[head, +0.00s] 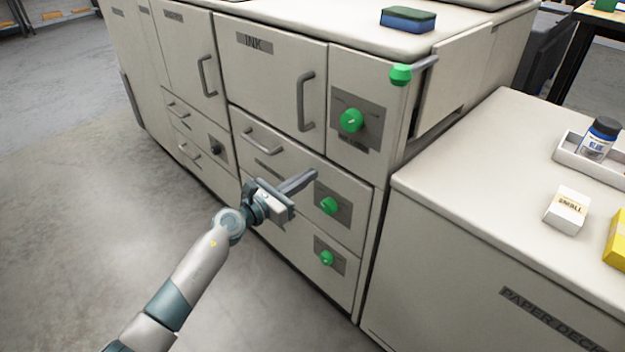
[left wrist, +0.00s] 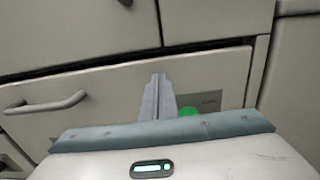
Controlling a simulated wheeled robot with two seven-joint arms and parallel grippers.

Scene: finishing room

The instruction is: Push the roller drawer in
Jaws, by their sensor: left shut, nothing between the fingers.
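The drawer below the INK door has a pale front (head: 290,168) with a bar handle (head: 262,140) and a green knob (head: 328,205). Its label is partly hidden and I cannot read it. My left gripper (head: 312,175) is shut and empty, with its fingers pointing at this drawer front. In the left wrist view the fingertips (left wrist: 158,78) overlap the drawer front (left wrist: 110,88), right of its handle (left wrist: 45,103). A dark gap runs along its top edge. I cannot tell whether the fingertips touch it. My right gripper is not in view.
The INK door (head: 270,75) is above, with a green knob (head: 351,120) beside it. Another drawer with a green knob (head: 326,258) is below. A panel with a green-ended lever (head: 400,75) sticks out at the upper right. The paper deck (head: 470,215) stands right; open floor (head: 70,180) lies left.

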